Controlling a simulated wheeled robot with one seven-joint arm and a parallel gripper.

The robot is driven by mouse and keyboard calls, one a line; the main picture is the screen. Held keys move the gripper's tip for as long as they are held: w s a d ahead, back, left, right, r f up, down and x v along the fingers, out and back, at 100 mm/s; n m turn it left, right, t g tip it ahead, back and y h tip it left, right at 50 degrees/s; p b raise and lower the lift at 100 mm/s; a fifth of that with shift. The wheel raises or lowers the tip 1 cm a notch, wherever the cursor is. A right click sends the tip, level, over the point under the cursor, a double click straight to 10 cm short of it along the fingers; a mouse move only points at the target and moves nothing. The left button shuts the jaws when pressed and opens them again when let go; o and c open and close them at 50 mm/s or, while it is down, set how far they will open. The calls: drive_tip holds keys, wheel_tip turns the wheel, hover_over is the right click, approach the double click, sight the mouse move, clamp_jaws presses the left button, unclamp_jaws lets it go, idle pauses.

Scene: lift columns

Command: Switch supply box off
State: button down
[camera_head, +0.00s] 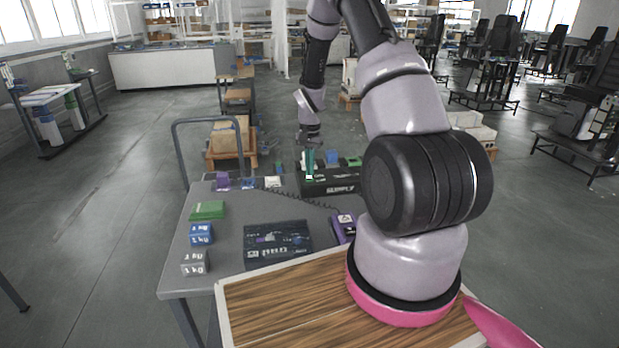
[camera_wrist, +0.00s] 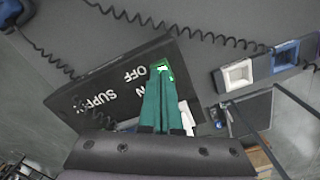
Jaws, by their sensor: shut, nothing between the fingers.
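The supply box (camera_head: 343,188) is a black box marked SUPPLY at the far side of the grey table. In the wrist view its black face (camera_wrist: 88,92) shows the words ON, OFF and SUPPLY. My gripper (camera_head: 310,172) points down at the left part of the box. Its teal fingers are together and empty in the wrist view (camera_wrist: 160,80), with the tips over the face next to the word OFF. A small bright green and white piece, perhaps the switch, shows at the tips. The fingers cover part of it, so its position and any contact cannot be told.
A dark labelled box (camera_head: 277,243) lies on the grey table (camera_head: 225,265). A purple device (camera_head: 343,228) with a coiled cable is beside it. Blue, grey and green blocks line the left edge. A wooden board (camera_head: 285,305) is in front. A blue-and-white socket piece (camera_wrist: 285,57) is right of the box.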

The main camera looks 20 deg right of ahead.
drive_tip(key=shift+f, duration=0.7)
idle(0.3)
drive_tip(key=shift+r, duration=3.55)
wheel_tip(320, 180, up, 14)
drive_tip(key=t, duration=0.2)
hover_over(309, 178)
drive_tip(key=s+a, duration=0.2)
drive_tip(key=s, duration=0.2)
drive_tip(key=s+a+r+n+t, duration=0.25)
drive_tip(key=s+r, duration=0.35)
drive_tip(key=r, duration=0.4)
drive_tip(key=s+a+r+t+y, duration=0.1)
drive_tip(key=s+r, duration=0.4)
drive_tip(key=s, duration=0.5)
drive_tip(key=s+a+r+n+t+y, duration=0.1)
drive_tip(key=s+a+r, duration=0.3)
drive_tip(key=s, duration=0.5)
drive_tip(key=shift+s+r+t, duration=0.35)
drive_tip(key=shift+r, duration=0.25)
